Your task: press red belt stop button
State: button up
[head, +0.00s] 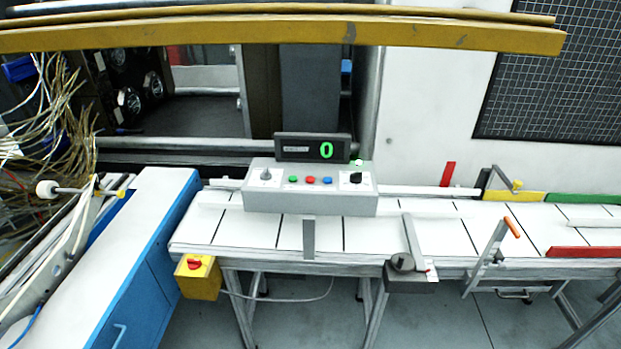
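A light grey control box (262,199) stands on a post over the white belt (262,229). Its sloped face carries a small red button (310,180) between a green button (293,179) and a blue button (327,181). A display (297,149) on top shows a green 0. A yellow box (198,283) with a red rotary-looking switch (195,264) hangs at the belt's left front corner. My gripper is not in view, and nothing covers the red button.
A blue-sided cabinet (142,290) with a white top stands left of the belt. A lever with an orange handle (511,227) and a metal bracket (411,238) rise at the belt's front edge. A yellow beam (280,30) crosses the top. Open floor (310,325) shows below.

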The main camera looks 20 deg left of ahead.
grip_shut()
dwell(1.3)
